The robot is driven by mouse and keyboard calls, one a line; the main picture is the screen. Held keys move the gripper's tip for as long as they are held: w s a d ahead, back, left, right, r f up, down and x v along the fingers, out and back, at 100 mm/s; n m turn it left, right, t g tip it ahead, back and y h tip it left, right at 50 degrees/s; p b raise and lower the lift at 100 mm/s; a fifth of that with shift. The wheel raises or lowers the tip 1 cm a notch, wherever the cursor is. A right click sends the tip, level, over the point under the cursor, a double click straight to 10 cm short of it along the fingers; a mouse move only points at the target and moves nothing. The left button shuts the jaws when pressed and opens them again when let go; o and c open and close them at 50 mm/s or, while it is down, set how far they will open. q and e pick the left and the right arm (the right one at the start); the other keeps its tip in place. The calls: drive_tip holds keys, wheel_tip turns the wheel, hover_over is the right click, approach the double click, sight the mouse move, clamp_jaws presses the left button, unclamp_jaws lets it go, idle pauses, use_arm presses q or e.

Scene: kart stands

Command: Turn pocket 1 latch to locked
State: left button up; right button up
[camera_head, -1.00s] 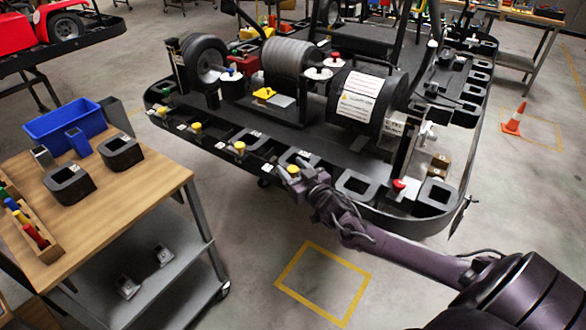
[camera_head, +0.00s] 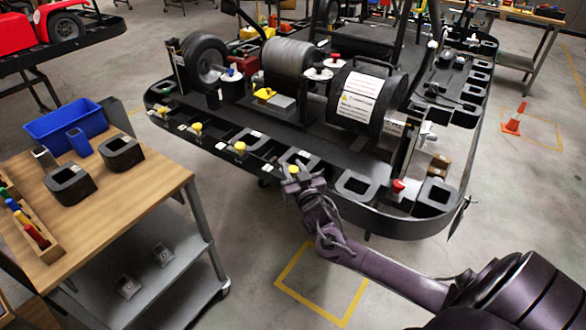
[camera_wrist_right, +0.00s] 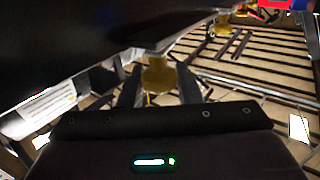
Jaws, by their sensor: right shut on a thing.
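The black kart frame (camera_head: 330,215) has a row of pockets along its near edge, with several yellow latch knobs. My right gripper (camera_head: 292,180) is at the near edge, with a yellow latch knob (camera_head: 293,169) at its fingertips. In the right wrist view, the two dark fingers of the right gripper (camera_wrist_right: 158,85) stand on either side of the yellow latch (camera_wrist_right: 157,75) and are shut on it. I cannot read which pocket number this is. Other yellow knobs (camera_head: 240,147) sit farther left along the edge. My left gripper is not in view.
A wooden-topped cart (camera_head: 120,205) with a blue bin (camera_head: 62,125) and black blocks stands at the left. A red knob (camera_head: 398,186) is on the frame right of my gripper. An orange cone (camera_head: 513,122) stands at the right. The floor in front is clear.

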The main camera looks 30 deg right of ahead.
drive_tip(key=m+h, duration=0.2)
drive_tip(key=shift+a+f+g+h, duration=0.15)
drive_tip(key=shift+g+h, duration=0.15)
drive_tip(key=shift+g, duration=0.1)
drive_tip(key=m+g+h+b, duration=0.2)
drive_tip(key=h, duration=0.1)
drive_tip(key=shift+f+m+h, duration=0.1)
drive_tip(key=shift+m+h, duration=0.3)
use_arm(q)
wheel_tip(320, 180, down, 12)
drive_tip(key=b, duration=1)
use_arm(e)
drive_tip(key=m+g+h, duration=0.3)
drive_tip(key=g, duration=0.1)
drive_tip(key=m+g+h, duration=0.3)
drive_tip(key=g, duration=0.1)
drive_tip(key=shift+m+g+h+b, duration=0.3)
drive_tip(key=shift+m+g+b, duration=0.3)
drive_tip(key=shift+g, duration=0.2)
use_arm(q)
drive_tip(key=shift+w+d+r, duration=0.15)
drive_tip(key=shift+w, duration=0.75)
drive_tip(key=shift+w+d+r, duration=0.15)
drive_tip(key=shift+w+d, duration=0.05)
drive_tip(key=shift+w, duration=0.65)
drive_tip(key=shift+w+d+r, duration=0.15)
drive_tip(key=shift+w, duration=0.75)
use_arm(e)
drive_tip(key=shift+r+g, duration=0.3)
drive_tip(key=o, duration=0.9)
